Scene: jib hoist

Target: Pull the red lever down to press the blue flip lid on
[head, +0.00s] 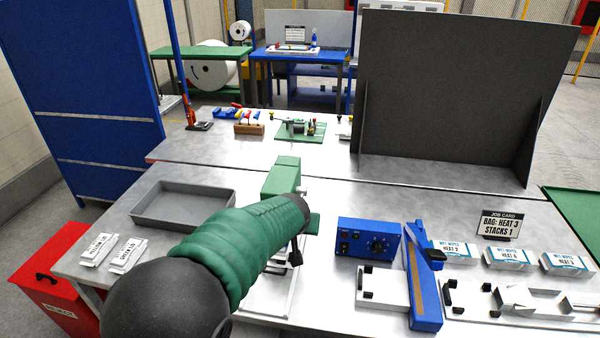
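A green press (283,175) stands at the middle of the near table on a pale base plate (268,300). My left arm, in a green sleeve, reaches in from the lower left and covers much of the press. My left gripper (294,254) is a small dark shape at the arm's end, close beside the press; whether its fingers are open or shut does not show. I cannot make out a red lever or a blue flip lid at the press; they may be hidden behind my arm. My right gripper is not in view.
A grey tray (184,222) and white labelled packs (98,249) lie left. A blue control box (368,241), a blue sealer (424,300) and wipe packs (510,259) stand right. A dark upright panel (450,95) blocks the back right. A red bin (52,300) is below left.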

